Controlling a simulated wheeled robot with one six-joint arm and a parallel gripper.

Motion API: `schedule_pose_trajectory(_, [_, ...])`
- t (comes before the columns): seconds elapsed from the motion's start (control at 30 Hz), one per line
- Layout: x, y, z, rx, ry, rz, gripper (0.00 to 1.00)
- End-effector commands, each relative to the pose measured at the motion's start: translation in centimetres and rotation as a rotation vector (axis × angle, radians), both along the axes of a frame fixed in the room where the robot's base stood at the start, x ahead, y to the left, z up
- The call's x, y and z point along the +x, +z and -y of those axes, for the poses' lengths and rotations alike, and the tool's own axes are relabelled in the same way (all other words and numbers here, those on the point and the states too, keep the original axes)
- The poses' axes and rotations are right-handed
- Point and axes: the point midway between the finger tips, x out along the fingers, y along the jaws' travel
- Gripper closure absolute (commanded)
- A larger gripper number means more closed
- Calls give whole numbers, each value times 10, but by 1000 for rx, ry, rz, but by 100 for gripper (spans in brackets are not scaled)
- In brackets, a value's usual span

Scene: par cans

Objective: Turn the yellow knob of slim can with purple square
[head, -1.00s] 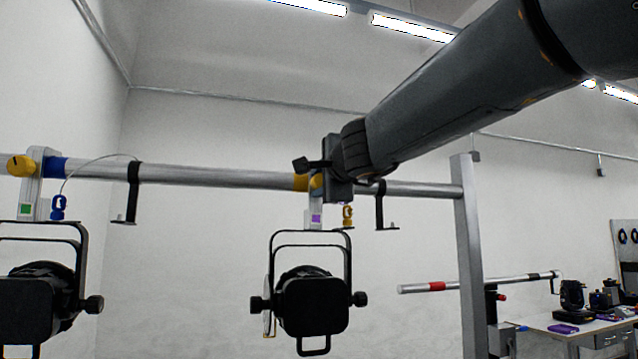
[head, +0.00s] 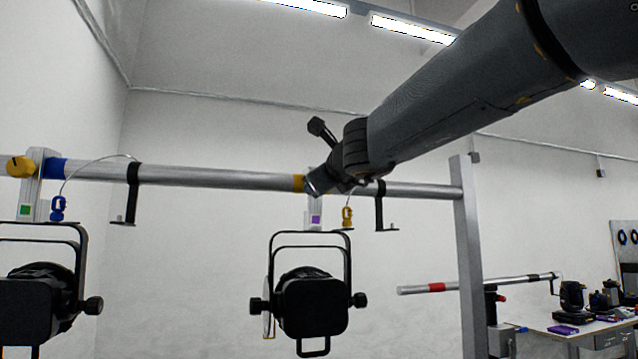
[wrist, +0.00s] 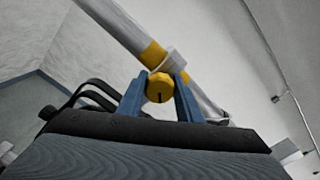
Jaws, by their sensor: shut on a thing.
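The slim can (head: 311,305) hangs under the silver pipe, with a purple square (head: 316,219) on its clamp. Its yellow knob (wrist: 159,87) shows in the wrist view between the two blue fingers of my gripper (wrist: 160,90). The gripper is shut on the knob, and a dark mark shows on the knob's face. In the head view my gripper (head: 318,183) is at the clamp on the pipe, and its wrist hides the knob. The can hangs upright.
The silver pipe (head: 220,179) runs across to an upright post (head: 467,260). A second can (head: 38,305) with a green square and its own yellow knob (head: 20,167) hangs at left. Black brackets (head: 132,190) and a yellow safety clip (head: 347,216) are near the pipe. A table stands at right.

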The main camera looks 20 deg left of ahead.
Motion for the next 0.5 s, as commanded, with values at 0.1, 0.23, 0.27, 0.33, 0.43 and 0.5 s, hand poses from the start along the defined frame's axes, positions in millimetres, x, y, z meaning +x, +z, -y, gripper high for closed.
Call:
schedule_pose_trajectory(0.1, [1,-1,0,94,-1,-60,90])
schedule_pose_trajectory(0.23, [1,-1,1,199,0,-125,90])
schedule_pose_trajectory(0.27, [1,-1,1,223,0,-138,90])
schedule_pose_trajectory(0.33, [1,-1,1,281,0,-174,90])
schedule_pose_trajectory(0.43, [1,-1,1,361,0,-223,90])
schedule_pose_trajectory(0.5, [1,-1,2,417,0,-257,90])
